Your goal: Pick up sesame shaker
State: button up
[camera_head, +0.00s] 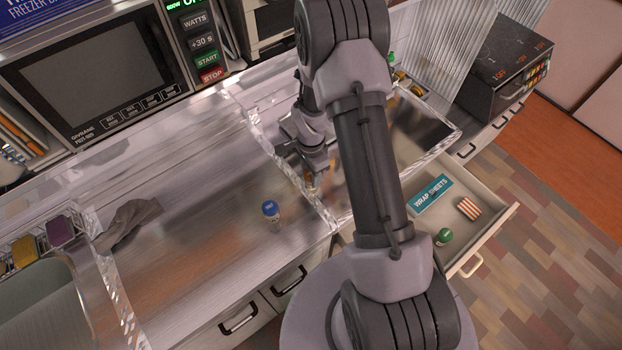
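A small amber-brown item (310,180), possibly the sesame shaker, shows at the tips of my gripper (313,174), beside the clear divider edge. It is small and partly covered by the fingers, so its label cannot be read. My gripper points down at it from above; whether the fingers touch or clasp it cannot be told. A clear shaker with a blue cap (271,213) stands upright on the metal counter, left of and nearer than my gripper. A round green-capped item (444,237) is in the open drawer. Neither shows a readable label.
The open drawer (495,222) also holds a blue wrap sheets box (431,194) and a striped item (468,208). A grey cloth (131,222) lies on the left of the counter (205,235). A microwave (95,75) stands behind. The counter's middle is clear.

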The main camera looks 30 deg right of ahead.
grip_shut()
jog(key=shift+r, duration=0.1)
